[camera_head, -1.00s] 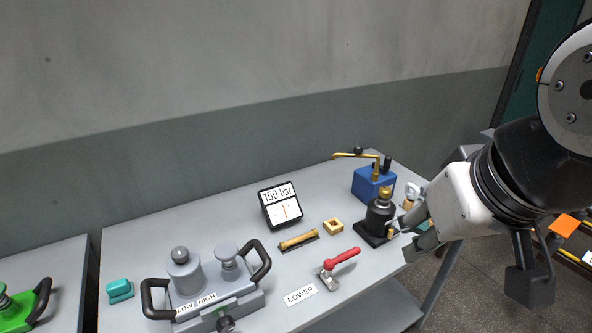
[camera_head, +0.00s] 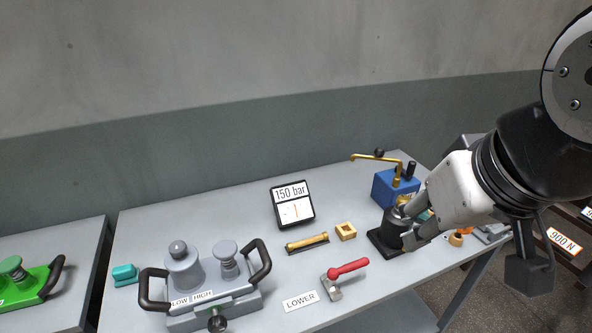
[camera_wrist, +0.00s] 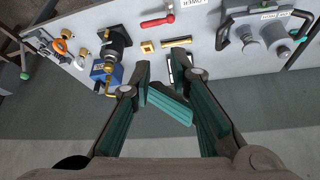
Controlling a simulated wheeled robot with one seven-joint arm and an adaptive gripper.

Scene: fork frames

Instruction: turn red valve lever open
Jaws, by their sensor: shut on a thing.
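The red valve lever (camera_head: 350,267) points up and right from its grey metal body (camera_head: 331,285) near the table's front edge. The lever also shows at the top of the wrist view (camera_wrist: 156,22). My gripper (camera_head: 406,229) is at the right of the table, in front of the black cylinder in the head view, well apart from the lever. What the block is I cannot tell.
A "LOWER" label (camera_head: 300,301) lies left of the lever. A gauge reading 150 bar (camera_head: 292,204), a brass cylinder (camera_head: 306,243), a blue pump (camera_head: 394,188) and a grey two-handled press (camera_head: 212,300) stand around it. Another teal block (camera_head: 124,274) lies at left.

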